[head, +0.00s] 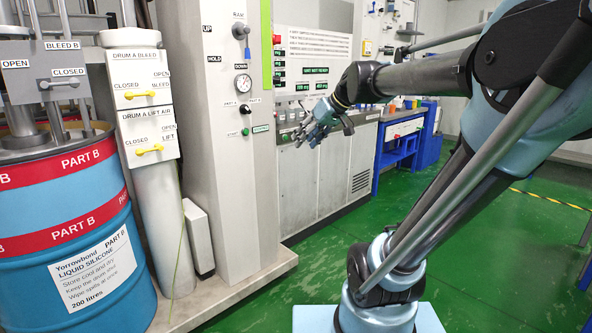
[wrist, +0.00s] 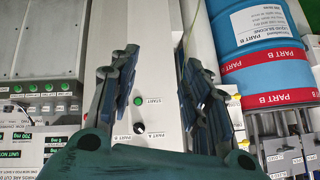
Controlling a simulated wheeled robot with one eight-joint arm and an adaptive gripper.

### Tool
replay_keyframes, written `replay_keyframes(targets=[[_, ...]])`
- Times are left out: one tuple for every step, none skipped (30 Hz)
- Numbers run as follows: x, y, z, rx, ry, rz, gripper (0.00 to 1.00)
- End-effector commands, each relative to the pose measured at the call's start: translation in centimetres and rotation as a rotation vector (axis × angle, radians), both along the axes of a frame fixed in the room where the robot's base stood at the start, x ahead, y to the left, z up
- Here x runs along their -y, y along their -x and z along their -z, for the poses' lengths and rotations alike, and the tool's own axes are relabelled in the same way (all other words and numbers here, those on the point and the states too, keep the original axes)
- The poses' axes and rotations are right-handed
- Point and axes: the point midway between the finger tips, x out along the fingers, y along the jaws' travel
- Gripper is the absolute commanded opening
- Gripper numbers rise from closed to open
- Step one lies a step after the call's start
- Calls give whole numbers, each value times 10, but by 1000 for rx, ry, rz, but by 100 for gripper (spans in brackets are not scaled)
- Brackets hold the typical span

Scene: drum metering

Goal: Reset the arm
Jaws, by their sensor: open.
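My gripper (head: 322,122) is in the middle of the head view, in front of the grey machine cabinet, at the end of my outstretched arm. In the wrist view my gripper (wrist: 160,90) has its two fingers well apart with nothing between them. Behind the gap is the pale control column, with a green START button (wrist: 138,101) and a black selector knob (wrist: 140,128). The fingers look apart from the panel, though the exact distance is hard to tell.
A blue and red PART B drum (head: 70,230) stands at the left. Beside it are the DRUM A panels with yellow valve handles (head: 149,149). The grey cabinet (head: 335,190) has a meter panel. A blue bench (head: 400,150) stands behind. Green floor (head: 270,300) is open at the front.

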Motion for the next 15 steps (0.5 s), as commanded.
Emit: replay_keyframes(targets=[[12, 18, 23, -39, 29, 33, 44], [19, 29, 37, -63, 47, 54, 44], [29, 43, 55, -95, 72, 84, 44], [37, 53, 68, -120, 91, 108, 44], [45, 63, 81, -143, 111, 134, 44], [55, 77, 99, -174, 136, 170, 44], [63, 87, 112, -197, 155, 197, 44], [71, 98, 126, -219, 175, 225, 44], [81, 112, 143, -246, 201, 263, 44], [89, 122, 156, -266, 221, 293, 44], [97, 132, 168, -285, 239, 323, 44], [107, 145, 183, -310, 265, 363, 44], [113, 153, 194, -325, 282, 391, 44], [120, 162, 204, -340, 299, 418, 44], [128, 172, 216, -357, 319, 453, 44]])
